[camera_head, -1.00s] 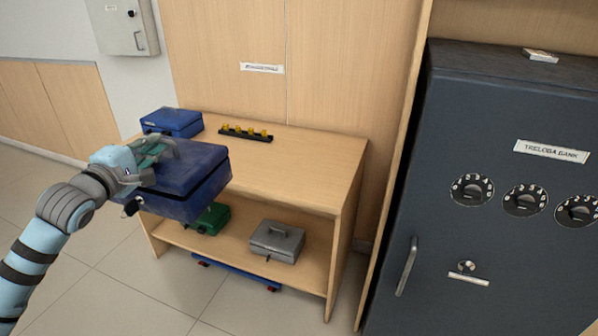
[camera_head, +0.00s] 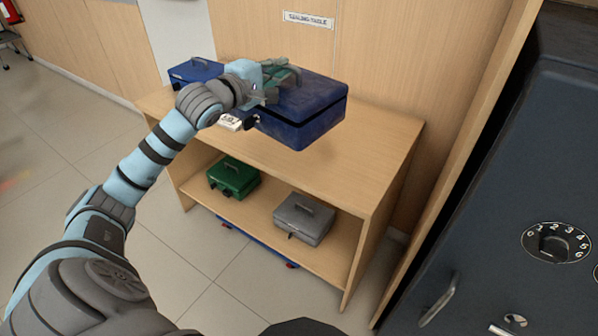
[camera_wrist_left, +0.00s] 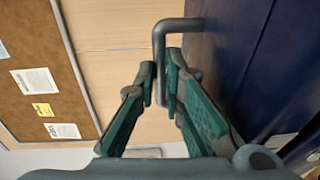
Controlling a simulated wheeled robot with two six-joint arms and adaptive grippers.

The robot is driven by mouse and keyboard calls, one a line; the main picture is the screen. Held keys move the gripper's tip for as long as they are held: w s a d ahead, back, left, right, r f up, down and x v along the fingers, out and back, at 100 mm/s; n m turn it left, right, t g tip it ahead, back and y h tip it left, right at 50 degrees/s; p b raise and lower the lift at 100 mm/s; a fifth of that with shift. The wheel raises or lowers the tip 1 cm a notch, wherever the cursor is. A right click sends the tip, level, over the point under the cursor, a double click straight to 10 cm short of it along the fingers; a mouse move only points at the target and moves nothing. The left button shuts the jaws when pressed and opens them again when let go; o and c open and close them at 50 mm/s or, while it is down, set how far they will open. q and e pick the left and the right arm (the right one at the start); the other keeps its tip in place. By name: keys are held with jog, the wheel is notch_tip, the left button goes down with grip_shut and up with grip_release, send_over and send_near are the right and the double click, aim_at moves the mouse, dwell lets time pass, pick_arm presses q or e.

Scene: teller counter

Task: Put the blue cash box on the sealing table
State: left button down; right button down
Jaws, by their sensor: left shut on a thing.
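The dark blue cash box (camera_head: 304,108) hangs from my left gripper (camera_head: 284,76), over the top of the wooden sealing table (camera_head: 385,150). Its front edge looks above the tabletop; I cannot tell whether any part touches. In the left wrist view the green fingers of my left gripper (camera_wrist_left: 164,88) are shut on the box's grey handle (camera_wrist_left: 158,50), and the blue side of the box (camera_wrist_left: 240,60) fills the right. A white tag (camera_head: 230,123) shows by the box's left side. My right gripper is not in view.
A second, smaller blue box (camera_head: 193,72) stands at the table's back left. A green box (camera_head: 234,177) and a grey box (camera_head: 304,218) sit on the lower shelf. A dark safe (camera_head: 510,200) stands at the right. The tabletop's right part is clear.

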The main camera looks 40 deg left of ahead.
pick_arm(q)
jog(key=shift+d+b, duration=0.1)
jog(key=shift+b, duration=0.2)
jog(key=shift+r, duration=0.1)
notch_tip(320, 180, down, 14)
jog(key=b, duration=0.3)
jog(key=shift+d+b, duration=0.1)
jog(key=shift+b, duration=0.25)
notch_tip(320, 180, down, 6)
jog(key=shift+s+r+b, duration=0.1)
jog(key=shift+b, duration=0.85)
jog(key=c, duration=1.9)
grip_release()
jog(key=shift+f, duration=0.2)
jog(key=shift+o, duration=1.1)
jog(key=shift+s+d+r, duration=0.1)
